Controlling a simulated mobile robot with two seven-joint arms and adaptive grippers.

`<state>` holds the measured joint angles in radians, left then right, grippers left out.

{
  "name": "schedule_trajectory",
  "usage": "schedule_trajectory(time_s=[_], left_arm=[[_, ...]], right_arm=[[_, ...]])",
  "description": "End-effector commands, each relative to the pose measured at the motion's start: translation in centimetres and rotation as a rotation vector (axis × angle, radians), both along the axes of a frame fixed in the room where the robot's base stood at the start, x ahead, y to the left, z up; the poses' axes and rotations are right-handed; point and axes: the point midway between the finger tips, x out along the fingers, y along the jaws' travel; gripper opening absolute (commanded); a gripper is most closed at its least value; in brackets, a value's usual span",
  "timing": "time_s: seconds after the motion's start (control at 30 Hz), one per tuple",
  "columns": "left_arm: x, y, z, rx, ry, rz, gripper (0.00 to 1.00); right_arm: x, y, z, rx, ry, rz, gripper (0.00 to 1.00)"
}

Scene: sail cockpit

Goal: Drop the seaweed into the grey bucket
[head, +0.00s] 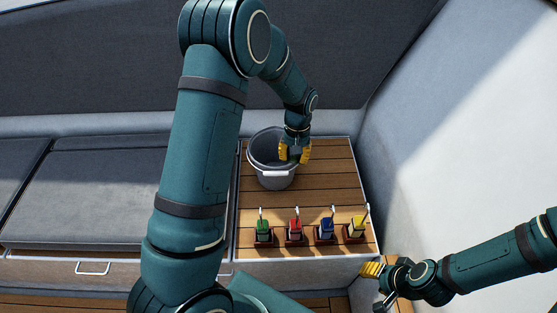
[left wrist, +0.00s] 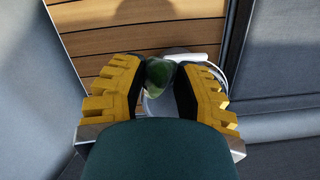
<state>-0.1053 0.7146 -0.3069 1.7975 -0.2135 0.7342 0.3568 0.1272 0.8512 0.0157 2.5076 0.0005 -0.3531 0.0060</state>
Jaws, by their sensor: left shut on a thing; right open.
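The grey bucket (head: 273,182) stands on the slatted wooden top, with a pale handle at its front. My left gripper (head: 294,154) is over the right side of the bucket's mouth, its fingers pointing down. In the left wrist view the left gripper (left wrist: 157,80) is shut on the seaweed (left wrist: 158,71), a dark green lump between the yellow-backed fingers. Part of the bucket's pale rim and handle (left wrist: 190,57) shows behind the fingers. The seaweed cannot be made out in the head view. My right gripper (head: 377,285) is open and empty at the lower right, off the wooden top.
Green (head: 263,231), red (head: 295,226), blue (head: 326,229) and yellow (head: 356,227) small items stand in a row along the front of the wooden top (head: 325,180). Grey seat cushions (head: 95,190) lie to the left. A pale wall (head: 420,180) rises on the right.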

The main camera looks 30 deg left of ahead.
Motion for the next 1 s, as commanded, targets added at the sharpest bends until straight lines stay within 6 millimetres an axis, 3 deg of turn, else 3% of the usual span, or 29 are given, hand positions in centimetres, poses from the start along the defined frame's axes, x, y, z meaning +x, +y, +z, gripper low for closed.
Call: schedule_trajectory(time_s=[0.03,0.2,0.4,0.53,0.73,1.0], left_arm=[[1.7,2.0,-1.0,0.002,0.0,0.079,0.15],[5.8,7.6,-2.9,-0.003,0.0,0.306,0.15],[8.0,12.4,-4.2,-0.013,-0.002,0.482,0.15],[8.5,13.6,-4.5,-0.018,-0.001,0.529,0.15],[8.5,13.9,-5.3,-0.019,0.0,0.539,0.15],[8.5,13.8,-8.2,-0.018,-0.001,0.537,0.15]], right_arm=[[-0.1,0.0,-0.4,0.0,0.002,0.001,0.47],[-0.2,0.0,-0.9,0.0,0.005,0.004,0.47],[-0.3,0.0,-1.2,0.002,0.007,0.006,0.47],[-0.4,0.0,-1.3,0.002,0.008,0.006,0.47],[-0.3,0.0,-1.8,0.002,0.007,0.006,0.47],[0.0,0.0,-3.5,0.001,-0.001,0.004,0.47]])
